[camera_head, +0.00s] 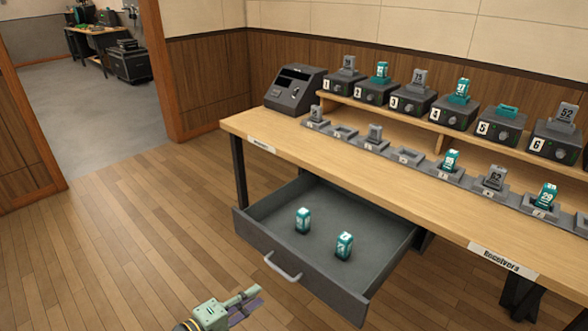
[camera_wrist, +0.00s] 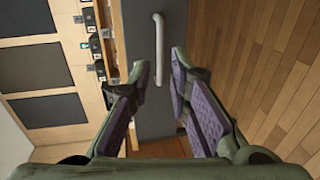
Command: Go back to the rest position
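My gripper (camera_head: 252,300) is at the bottom of the head view, in front of the open drawer (camera_head: 330,282). Two teal receivers, one on the left (camera_head: 303,220) and one on the right (camera_head: 344,245), stand upright in the drawer.
The wooden desk (camera_head: 290,142) carries a row of slots, several holding grey or teal units. Numbered boxes (camera_head: 416,101) line the shelf behind. A grey console (camera_head: 296,88) stands at the left end. The wooden floor (camera_head: 130,240) to the left is clear, with a doorway beyond.

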